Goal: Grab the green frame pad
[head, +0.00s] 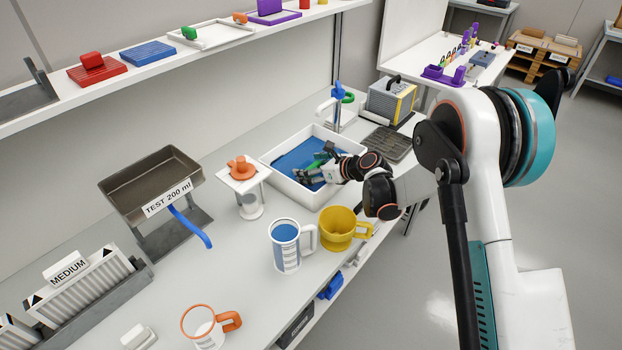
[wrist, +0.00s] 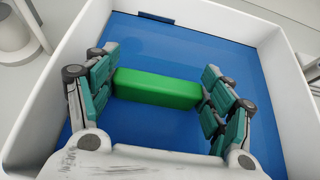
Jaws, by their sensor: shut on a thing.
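The green frame pad (wrist: 157,88) is a plain green block in the wrist view. It lies between the two fingers of my gripper (wrist: 158,92), which touch it at its left and right ends. My gripper is shut on it, inside the white basin with the blue bottom (wrist: 150,32). In the head view my gripper (head: 318,172) reaches into the white basin (head: 275,178) from the right. Only a small part of the green pad shows there, mostly hidden by my fingers. I cannot tell whether the pad is lifted off the blue bottom.
The basin's walls surround my gripper. A blue tap (head: 337,92) stands behind it. A yellow cup (head: 338,226), a blue-filled measuring jug (head: 286,250) and a small stand with an orange knob (head: 243,175) are on the near and left sides. A dark ribbed mat (head: 386,143) lies right.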

